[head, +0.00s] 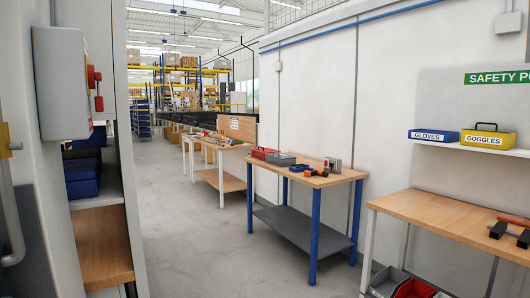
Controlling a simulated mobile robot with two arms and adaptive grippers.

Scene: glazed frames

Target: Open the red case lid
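The red case (264,153) is small and far off in the head view. It sits at the left back end of the wooden-topped workbench with blue legs (335,182). It looks shut, but it is too small to make out the lid or any latch. A grey case or bin (281,159) stands just to its right and partly in front of it. Neither of my grippers shows in this view.
Small tools (316,172) lie on the blue-legged bench. A nearer bench (440,213) stands at the right, with bins (388,282) below it. A grey box with a red knob (62,84) and shelving stand close at left. The floor (190,230) between is clear.

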